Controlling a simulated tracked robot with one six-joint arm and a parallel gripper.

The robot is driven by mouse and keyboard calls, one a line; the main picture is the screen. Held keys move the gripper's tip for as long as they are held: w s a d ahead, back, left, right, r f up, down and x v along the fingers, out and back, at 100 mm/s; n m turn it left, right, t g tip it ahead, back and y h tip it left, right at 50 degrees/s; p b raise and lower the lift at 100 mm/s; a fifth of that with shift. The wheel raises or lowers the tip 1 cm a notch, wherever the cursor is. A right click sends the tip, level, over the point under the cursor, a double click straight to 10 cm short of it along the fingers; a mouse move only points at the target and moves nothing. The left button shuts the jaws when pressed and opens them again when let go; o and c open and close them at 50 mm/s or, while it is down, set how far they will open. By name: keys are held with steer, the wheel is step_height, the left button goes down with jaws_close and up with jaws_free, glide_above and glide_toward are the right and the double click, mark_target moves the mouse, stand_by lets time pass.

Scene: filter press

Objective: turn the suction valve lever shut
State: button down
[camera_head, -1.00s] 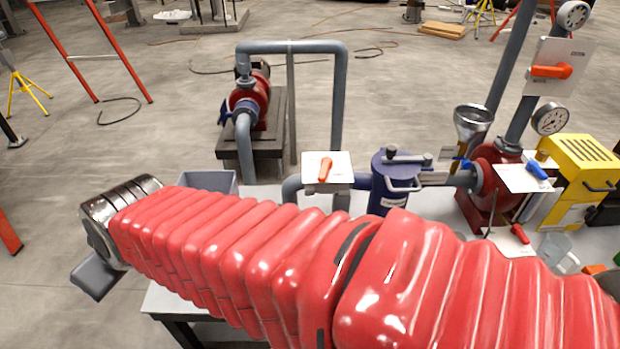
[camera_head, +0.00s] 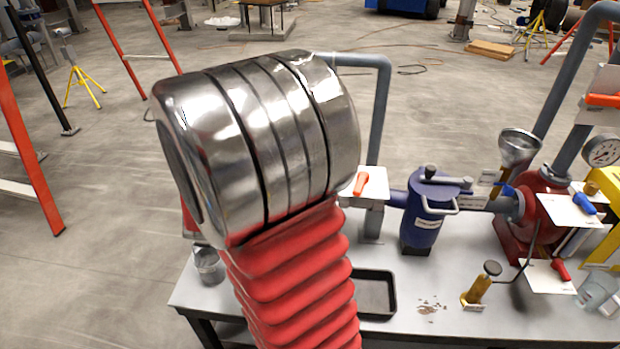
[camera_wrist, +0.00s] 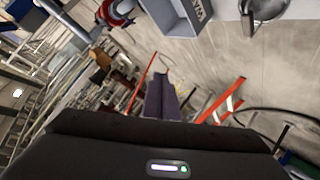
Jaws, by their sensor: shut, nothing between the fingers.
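An orange lever (camera_head: 362,184) sits on a white plate (camera_head: 352,202) on the pipe left of the blue strainer. The lever stands nearly upright in the picture, tilted slightly right. The plate's left part is hidden behind the metal end of my arm, and its label is too small to read. My arm rises left of this plate, apart from it as far as I can tell. The arm hides my gripper in the head view. In the wrist view my gripper (camera_wrist: 162,98) is shut and empty, seen against the floor. The lever is not recognisable there.
A blue lever (camera_head: 584,204) and a red lever (camera_head: 561,270) sit on other plates to the right.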

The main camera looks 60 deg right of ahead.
mark_target(361, 183)
steer(key=s+d+f+g+h, duration=0.5)
steer(key=s+d, duration=0.4)
steer(key=s, duration=0.1)
steer(key=s+d+f+g+h, duration=0.4)
steer(key=s+d+g+h, duration=0.1)
steer(key=s+d, duration=0.5)
steer(key=shift+s+f+n, duration=0.25)
steer(key=shift+f+n, duration=0.15)
steer(key=shift+d, duration=0.15)
steer(key=s+d, duration=0.4)
steer(key=d, duration=0.6)
steer(key=shift+d, duration=0.35)
steer(key=shift+s, duration=0.1)
